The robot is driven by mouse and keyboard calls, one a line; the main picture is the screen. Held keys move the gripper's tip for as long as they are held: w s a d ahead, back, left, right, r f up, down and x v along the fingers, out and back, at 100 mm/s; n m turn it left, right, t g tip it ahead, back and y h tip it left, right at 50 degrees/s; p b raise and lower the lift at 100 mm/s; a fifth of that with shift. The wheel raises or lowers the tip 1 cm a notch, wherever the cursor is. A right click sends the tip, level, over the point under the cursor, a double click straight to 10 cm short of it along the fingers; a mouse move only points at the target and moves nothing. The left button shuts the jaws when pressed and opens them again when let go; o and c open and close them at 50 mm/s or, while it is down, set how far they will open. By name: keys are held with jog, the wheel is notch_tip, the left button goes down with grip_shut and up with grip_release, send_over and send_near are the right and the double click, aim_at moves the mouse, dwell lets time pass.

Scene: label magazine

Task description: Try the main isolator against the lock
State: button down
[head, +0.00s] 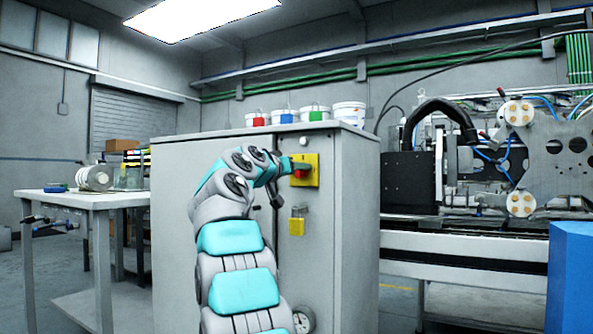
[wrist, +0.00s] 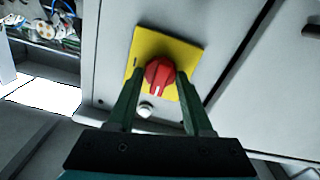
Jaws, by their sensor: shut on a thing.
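The main isolator is a red rotary knob (wrist: 160,76) on a yellow square plate (wrist: 188,57), fixed to the grey cabinet. In the head view the yellow plate (head: 314,165) is on the cabinet front, with the red knob (head: 300,173) partly hidden by my gripper. My gripper (wrist: 161,80) has its two dark green fingers on either side of the knob, shut on it. A yellow padlock (head: 297,222) with a grey shackle is on the cabinet front below the plate. I cannot tell in the wrist view whether a lock passes through the isolator.
The grey cabinet (head: 348,240) carries several white tubs with coloured labels on top. A white table (head: 75,199) with a reel stands at left. A machine (head: 480,240) stands at right, with a blue block (head: 571,280) in front. A round gauge (head: 303,319) is low on the cabinet.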

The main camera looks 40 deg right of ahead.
jog(key=shift+c, duration=1.5)
grip_release()
jog(key=b+v, duration=0.2)
jog(key=v, duration=0.6)
jog(key=shift+w, duration=0.1)
